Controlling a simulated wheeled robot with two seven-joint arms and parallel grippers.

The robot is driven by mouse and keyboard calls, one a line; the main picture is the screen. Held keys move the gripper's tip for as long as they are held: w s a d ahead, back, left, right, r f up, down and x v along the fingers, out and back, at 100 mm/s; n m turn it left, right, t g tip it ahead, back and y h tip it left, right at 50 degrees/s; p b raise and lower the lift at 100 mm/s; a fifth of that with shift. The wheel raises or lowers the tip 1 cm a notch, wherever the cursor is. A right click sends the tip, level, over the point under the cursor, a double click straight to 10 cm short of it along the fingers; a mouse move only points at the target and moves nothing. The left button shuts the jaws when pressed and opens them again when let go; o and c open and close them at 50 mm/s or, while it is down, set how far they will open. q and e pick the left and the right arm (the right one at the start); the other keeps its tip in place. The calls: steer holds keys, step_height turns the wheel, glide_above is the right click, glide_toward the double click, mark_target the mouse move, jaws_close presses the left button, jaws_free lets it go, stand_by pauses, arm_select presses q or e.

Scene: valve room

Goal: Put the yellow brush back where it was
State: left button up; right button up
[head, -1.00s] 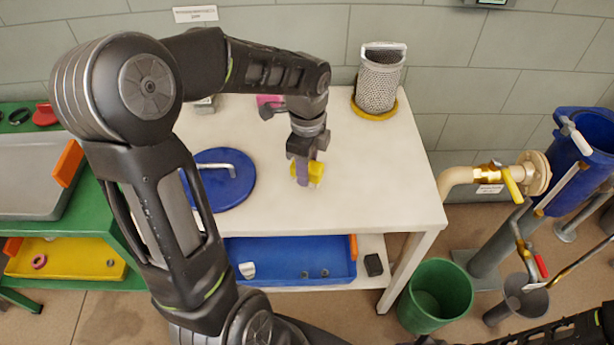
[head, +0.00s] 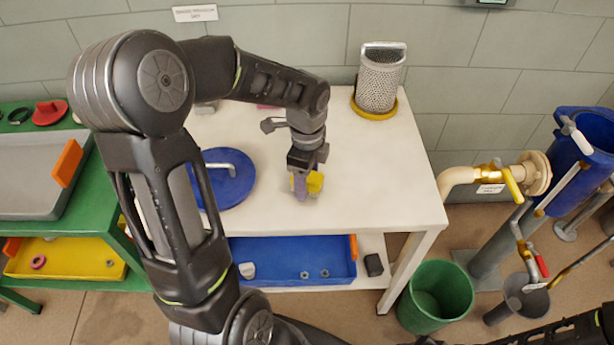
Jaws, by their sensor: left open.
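The yellow brush (head: 315,183) is on the white table top, right of the blue round lid. My left gripper (head: 302,188) is open and pointing down right beside the brush, its fingers partly covering it. I cannot tell whether the fingers touch the brush or stand around part of it. My right gripper is not in view; only a piece of my right arm shows at the bottom right.
A blue lid (head: 228,180) with a handle lies left of the brush. A blue tray (head: 285,275) is on the lower shelf. The table's right front is clear.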

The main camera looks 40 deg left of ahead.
arm_select(q)
step_height(320, 180, up, 12)
steer(key=p, duration=0.1)
stand_by(0.6)
